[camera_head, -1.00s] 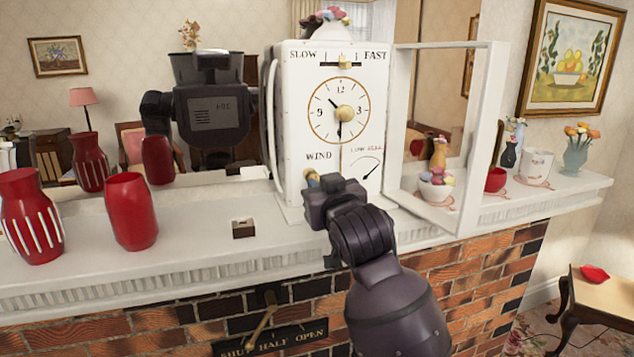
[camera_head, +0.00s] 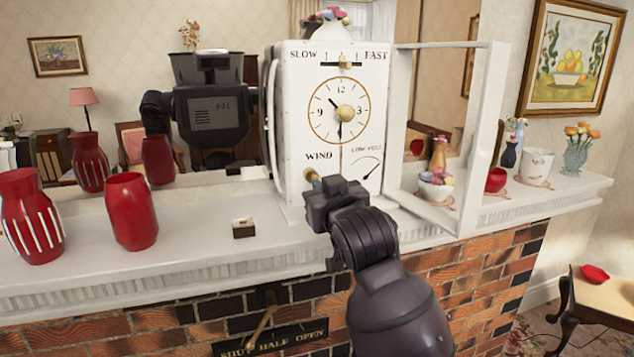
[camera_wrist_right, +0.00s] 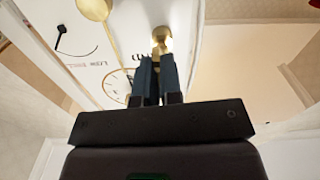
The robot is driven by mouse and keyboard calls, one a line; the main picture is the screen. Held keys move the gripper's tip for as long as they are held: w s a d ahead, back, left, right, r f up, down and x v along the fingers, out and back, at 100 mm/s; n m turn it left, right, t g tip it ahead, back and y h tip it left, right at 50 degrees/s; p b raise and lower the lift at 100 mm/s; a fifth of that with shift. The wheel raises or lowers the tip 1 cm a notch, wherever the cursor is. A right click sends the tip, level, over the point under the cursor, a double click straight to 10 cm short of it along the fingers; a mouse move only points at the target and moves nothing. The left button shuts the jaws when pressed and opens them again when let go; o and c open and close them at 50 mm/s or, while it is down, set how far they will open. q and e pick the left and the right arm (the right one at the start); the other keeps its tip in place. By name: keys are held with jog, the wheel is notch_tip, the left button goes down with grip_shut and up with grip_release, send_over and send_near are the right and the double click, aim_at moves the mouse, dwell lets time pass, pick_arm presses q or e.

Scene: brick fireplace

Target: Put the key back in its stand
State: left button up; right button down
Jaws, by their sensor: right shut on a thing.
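The brass key (camera_wrist_right: 160,38) is between the fingertips of my right gripper (camera_wrist_right: 157,66), which is shut on it. In the head view my right gripper (camera_head: 320,185) is at the lower left of the white clock's face, just below the word WIND. A bit of brass (camera_head: 312,174) shows there against the clock (camera_head: 300,140); I cannot tell whether the key is still seated in the winding hole. The small wooden stand (camera_head: 243,228) sits on the mantel, left of the clock, with its pale top slot looking empty. My left gripper is out of view.
The clock's glass door (camera_head: 490,130) stands open on the right. Red vases (camera_head: 131,212) stand on the mantel (camera_head: 190,232) at the left. A small bowl (camera_head: 437,188) is behind the door, and a mug (camera_head: 537,166) is farther right. The mantel around the stand is clear.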

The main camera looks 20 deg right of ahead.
jog(key=shift+s+d, duration=0.1)
jog(key=shift+s, duration=1.2)
jog(key=shift+s, duration=0.35)
dwell(0.5)
